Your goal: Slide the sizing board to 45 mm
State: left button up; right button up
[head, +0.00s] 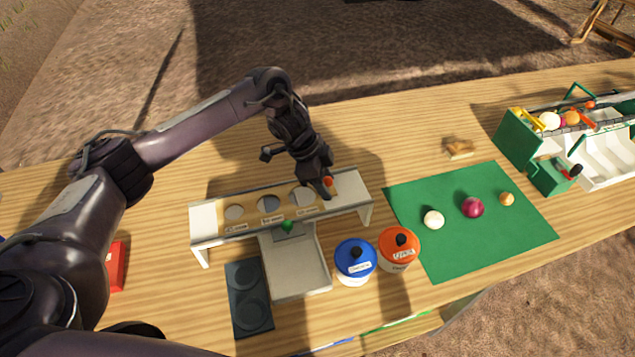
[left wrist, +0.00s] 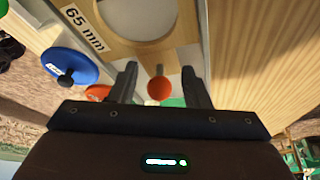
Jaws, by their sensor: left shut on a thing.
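The sizing board (head: 253,210) is a wooden strip with a row of three round holes, labelled in mm, on a white stand (head: 205,222). Its 65 mm label (left wrist: 84,28) and a large hole show in the left wrist view. An orange knob (head: 328,182) is at the board's right end. My left gripper (head: 327,188) is shut on this knob, which shows between its fingers in the left wrist view (left wrist: 160,88). My right gripper is out of view.
A blue-lidded jar (head: 355,258) and an orange-lidded jar (head: 399,246) stand right of the chute. A dark tray (head: 249,305) lies left of it. Three onions rest on a green mat (head: 450,255). A green-and-white machine (head: 518,138) stands at the far right.

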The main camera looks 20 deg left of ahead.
aim_at(362, 186)
pick_arm(q)
jog(key=shift+w+d+f+b, duration=0.1)
jog(key=shift+w+d+b, duration=0.1)
jog(key=shift+w+d, duration=0.4)
jog(key=shift+w+d+b, duration=0.15)
jog(key=shift+w+d, duration=0.2)
jog(key=shift+d, duration=0.45)
jog(key=shift+w+d+f+b, duration=0.1)
jog(key=shift+w+d+b, duration=0.1)
jog(key=shift+w+d, duration=0.4)
jog(key=shift+w+d+b, duration=0.25)
jog(key=shift+w+d, duration=0.15)
jog(key=shift+d, duration=0.25)
jog(key=shift+w+d+b, duration=0.25)
jog(key=shift+w+d, duration=0.1)
jog(key=shift+d, duration=0.3)
jog(key=shift+w+d+b, duration=0.55)
jog(key=shift+w+d, duration=0.2)
jog(key=shift+d, duration=0.3)
jog(key=o, duration=1)
jog(key=shift+o, duration=0.7)
jog(key=shift+w+d, duration=0.1)
jog(key=shift+w, duration=0.05)
jog(key=shift+r, duration=0.1)
jog(key=shift+r, duration=0.1)
